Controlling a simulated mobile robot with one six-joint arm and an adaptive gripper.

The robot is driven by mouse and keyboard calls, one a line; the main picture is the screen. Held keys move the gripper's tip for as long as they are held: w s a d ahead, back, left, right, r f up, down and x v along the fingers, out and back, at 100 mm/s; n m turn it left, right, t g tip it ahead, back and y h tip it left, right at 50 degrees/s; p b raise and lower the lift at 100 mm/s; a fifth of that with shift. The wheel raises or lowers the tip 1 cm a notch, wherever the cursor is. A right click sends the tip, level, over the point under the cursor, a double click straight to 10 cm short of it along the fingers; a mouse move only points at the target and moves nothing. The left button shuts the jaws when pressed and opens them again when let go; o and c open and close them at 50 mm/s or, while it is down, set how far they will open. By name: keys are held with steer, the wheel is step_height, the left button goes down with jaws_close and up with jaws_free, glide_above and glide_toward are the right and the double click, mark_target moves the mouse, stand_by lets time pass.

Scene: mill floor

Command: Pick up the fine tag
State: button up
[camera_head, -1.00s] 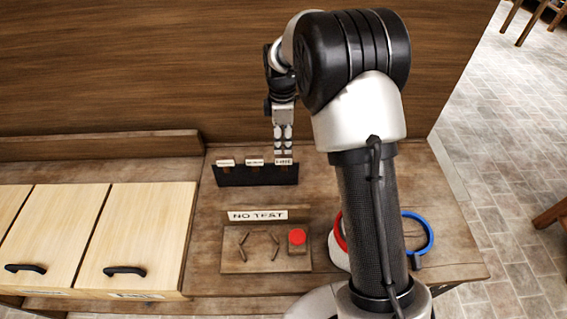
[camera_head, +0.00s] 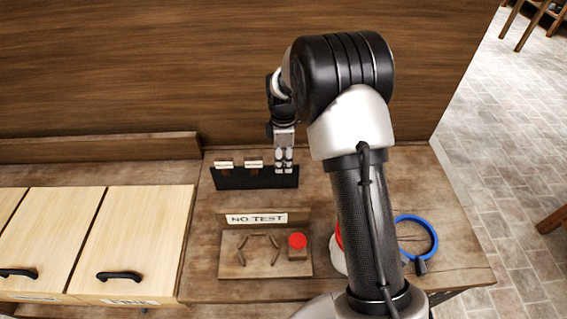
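A black tag rack (camera_head: 235,181) stands on the bench against the wooden back wall. Two tags with white label heads show in it, a left tag (camera_head: 223,164) and a middle tag (camera_head: 253,164); their lettering is too small to read. My gripper (camera_head: 284,170) points down at the right end of the rack, its fingers in front of the right slot. The tag in that slot is hidden by the fingers. I cannot tell whether the fingers are open or shut, nor which tag is the fine one.
A tray with a "NO TEST" sign (camera_head: 256,218) and a red button (camera_head: 297,241) lies in front of the rack. Pale bins with black handles are at left, one with a label (camera_head: 130,302) reading FINE. A blue ring (camera_head: 434,236) lies at right, partly behind my arm.

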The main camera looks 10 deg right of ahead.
jaws_close()
stand_by(0.3)
